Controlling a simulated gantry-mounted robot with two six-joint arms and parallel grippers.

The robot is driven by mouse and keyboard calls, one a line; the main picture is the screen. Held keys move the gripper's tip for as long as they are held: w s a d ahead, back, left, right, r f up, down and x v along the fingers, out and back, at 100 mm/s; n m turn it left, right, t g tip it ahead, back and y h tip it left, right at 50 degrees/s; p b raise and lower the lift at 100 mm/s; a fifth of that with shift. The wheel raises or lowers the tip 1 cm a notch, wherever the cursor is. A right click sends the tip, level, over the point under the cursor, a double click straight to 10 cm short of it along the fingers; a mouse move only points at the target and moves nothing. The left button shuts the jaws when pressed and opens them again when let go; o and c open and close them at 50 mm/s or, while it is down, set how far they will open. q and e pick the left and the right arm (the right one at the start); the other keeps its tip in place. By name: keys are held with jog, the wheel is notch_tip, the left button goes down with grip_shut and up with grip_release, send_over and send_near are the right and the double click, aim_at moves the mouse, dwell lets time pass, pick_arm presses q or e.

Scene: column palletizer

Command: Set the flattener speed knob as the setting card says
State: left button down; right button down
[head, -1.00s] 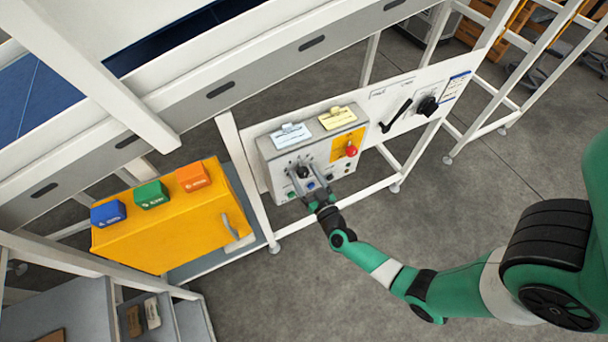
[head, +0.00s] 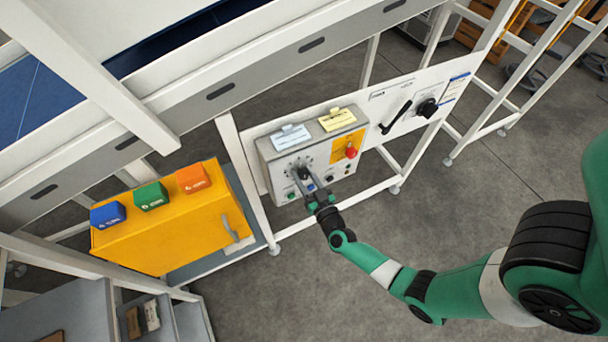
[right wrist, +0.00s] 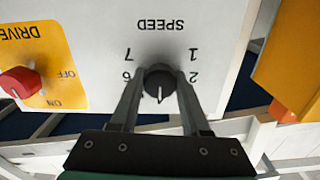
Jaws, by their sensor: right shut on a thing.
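The black speed knob (right wrist: 160,80) is on the white front of the control box (head: 284,196). Its white pointer mark points straight down in the right wrist view, where the lettering is upside down. The figures 7, 1, 2 and 6 show around it; the rest of the scale is hidden by my gripper. My right gripper (right wrist: 157,92) is shut on the knob, one finger on each side. It also shows at the box in the head view (head: 303,178). A pale blue card (head: 291,137) and a yellow card (head: 338,120) stand on top; their print is too small to read. My left gripper is out of view.
A red drive switch (right wrist: 20,82) on a yellow plate sits beside the knob. A black lever (head: 397,117) and another black knob (head: 428,107) are on the panel further right. A yellow cabinet (head: 165,237) stands left of the box. The floor in front is clear.

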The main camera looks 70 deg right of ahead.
jog(key=shift+m, duration=0.3)
jog(key=m, duration=0.4)
jog(key=shift+m, duration=0.3)
jog(key=m+b, duration=0.1)
jog(key=m, duration=0.4)
jog(key=shift+m, duration=0.3)
jog(key=shift+c, duration=1.9)
grip_release()
jog(key=shift+s, duration=0.1)
jog(key=p+v, duration=0.1)
jog(key=v, duration=1)
jog(key=shift+s+a, duration=0.2)
